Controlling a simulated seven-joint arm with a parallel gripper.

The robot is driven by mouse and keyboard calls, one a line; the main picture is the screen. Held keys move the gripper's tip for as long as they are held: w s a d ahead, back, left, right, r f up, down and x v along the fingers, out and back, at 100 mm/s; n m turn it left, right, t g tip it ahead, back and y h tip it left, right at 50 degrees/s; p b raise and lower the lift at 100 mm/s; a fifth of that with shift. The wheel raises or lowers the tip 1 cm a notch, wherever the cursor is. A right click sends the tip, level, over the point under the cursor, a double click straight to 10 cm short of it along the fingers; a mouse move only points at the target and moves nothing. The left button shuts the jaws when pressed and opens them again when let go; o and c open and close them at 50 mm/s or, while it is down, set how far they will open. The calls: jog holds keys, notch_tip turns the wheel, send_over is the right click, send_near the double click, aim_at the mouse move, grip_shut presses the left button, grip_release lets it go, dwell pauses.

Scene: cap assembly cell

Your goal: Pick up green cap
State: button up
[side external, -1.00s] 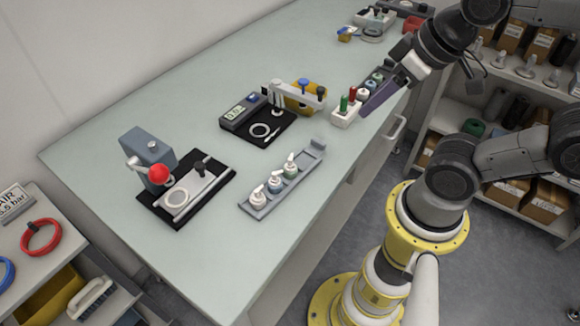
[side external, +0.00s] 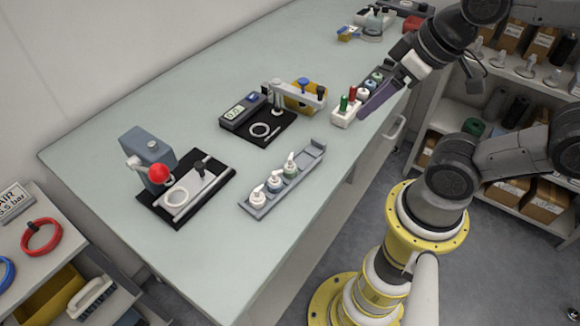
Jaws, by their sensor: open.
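The green cap (side external: 343,102) stands upright at the near left end of a narrow rack (side external: 343,120) on the right side of the bench. A red cap (side external: 352,93) stands just behind it. My gripper (side external: 364,112) reaches in from the upper right, with its purple fingers pointing down and left. The fingertips are close to the right of the rack's near end, and I cannot tell if they touch it. The gripper is open, and nothing shows held in it. The fingers and wrist hide part of the rack's right side.
A tray with several white-topped bottles (side external: 275,188) lies in the middle front. A black-based device with a display (side external: 241,112) and a press with a red knob (side external: 158,173) stand to the left. Bare bench (side external: 215,270) lies at the front. Shelves with boxes stand at right.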

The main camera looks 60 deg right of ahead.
dwell(0.3)
jog(key=n+g+y, duration=0.3)
jog(key=n+y, duration=0.1)
jog(key=n, duration=1)
send_over(291, 165)
jog(key=s+d, duration=0.3)
jog(key=d, duration=0.2)
notch_tip(291, 165, down, 3)
jog(key=shift+m+g, duration=0.3)
jog(key=shift+m, duration=0.3)
jog(key=x, duration=0.5)
jog(key=d+x, duration=0.1)
jog(key=x, duration=1)
jog(key=shift+w+d+f, duration=0.2)
jog(key=shift+f, duration=0.25)
jog(key=shift+c, duration=0.3)
